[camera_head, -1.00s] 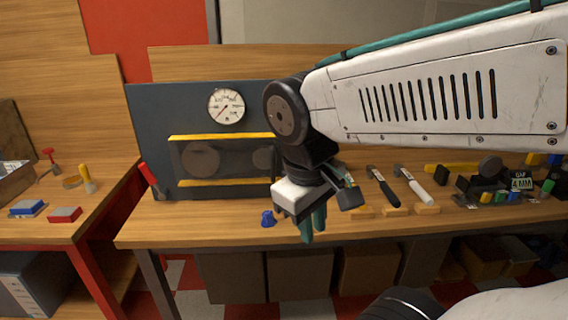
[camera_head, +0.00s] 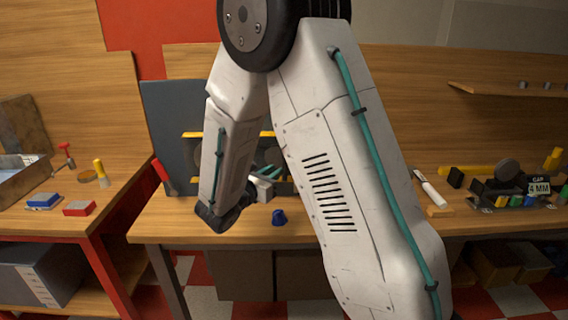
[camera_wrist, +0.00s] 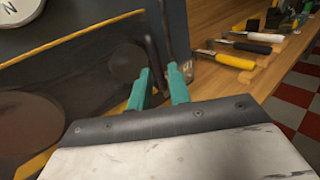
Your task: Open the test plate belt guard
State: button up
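The dark test plate (camera_head: 170,110) stands upright at the back of the bench, largely hidden by my arm in the head view. The belt guard, a dark see-through panel with yellow edge strips (camera_head: 192,134), is on its front. In the wrist view the guard (camera_wrist: 75,75) fills the left, with round pulleys behind it. My gripper (camera_wrist: 160,88) has its two teal fingers apart, at the guard's right end. A dark upright bar (camera_wrist: 152,60) shows between the fingers; I cannot tell if they touch it. In the head view my gripper (camera_head: 265,172) is in front of the guard.
Tools with white (camera_wrist: 248,47), black and yellow handles lie to the right. A side bench with small blocks stands at far left.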

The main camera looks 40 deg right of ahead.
aim_at(284, 176)
jog(key=shift+n, duration=0.3)
jog(key=x, duration=0.4)
jog(key=w+x, duration=0.1)
jog(key=x, duration=0.2)
jog(key=shift+w+d+f, duration=0.1)
jog(key=shift+d+f, duration=0.05)
jog(key=shift+d, duration=0.05)
jog(key=shift+a, duration=0.1)
grip_shut()
